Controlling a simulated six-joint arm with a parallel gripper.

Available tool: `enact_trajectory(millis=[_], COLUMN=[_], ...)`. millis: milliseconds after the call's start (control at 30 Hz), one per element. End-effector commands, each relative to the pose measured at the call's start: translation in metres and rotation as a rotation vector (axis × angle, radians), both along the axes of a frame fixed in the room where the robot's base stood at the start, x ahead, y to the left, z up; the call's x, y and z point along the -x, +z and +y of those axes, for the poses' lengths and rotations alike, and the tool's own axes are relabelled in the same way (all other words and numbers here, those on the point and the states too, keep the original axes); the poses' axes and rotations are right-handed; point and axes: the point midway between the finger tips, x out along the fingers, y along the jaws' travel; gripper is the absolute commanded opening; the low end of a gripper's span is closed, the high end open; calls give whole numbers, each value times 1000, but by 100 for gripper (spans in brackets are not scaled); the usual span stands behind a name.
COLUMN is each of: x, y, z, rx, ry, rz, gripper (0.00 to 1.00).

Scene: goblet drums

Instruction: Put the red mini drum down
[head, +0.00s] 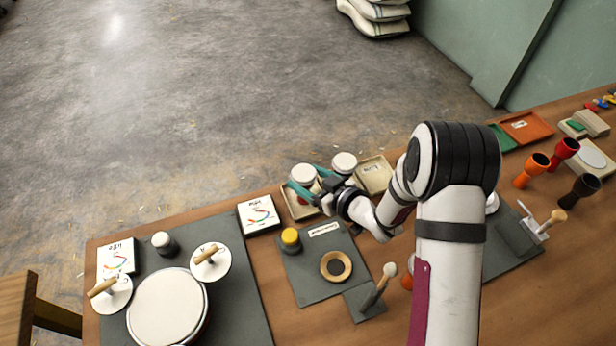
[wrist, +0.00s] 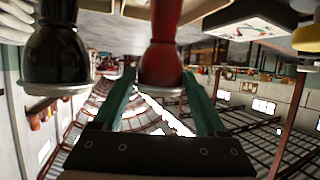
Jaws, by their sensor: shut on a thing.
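The red mini drum (head: 303,174) has a white head and a red body. My gripper (head: 304,179) has its teal fingers shut around it, over the far side of the bench. In the wrist view the red drum (wrist: 163,62) stands between the two fingers, its flared end toward the palm. A second small drum (head: 344,162) with a white head is just to its right. In the wrist view a black drum (wrist: 57,50) is beside the red one. A cream tray (head: 286,205) shows below the drums. I cannot tell whether the red drum touches it.
A white box (head: 258,215) is left of the tray, and another cream tray (head: 376,174) is right. A yellow-topped jar (head: 290,238) and a wooden ring (head: 336,266) sit on a dark mat (head: 312,285) in front. Orange (head: 534,168), red (head: 563,153) and black (head: 579,193) goblet shells stand farther right.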

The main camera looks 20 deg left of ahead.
Motion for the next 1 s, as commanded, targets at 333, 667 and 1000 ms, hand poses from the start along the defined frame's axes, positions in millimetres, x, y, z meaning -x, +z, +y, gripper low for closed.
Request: enact_trajectory(millis=[333,667,1000], x=[0,17,46], y=[-1,20,47], z=[0,-38,-96], rx=[0,0,0], ry=[0,-4,-2], rz=[0,0,0], gripper=[100,100,100])
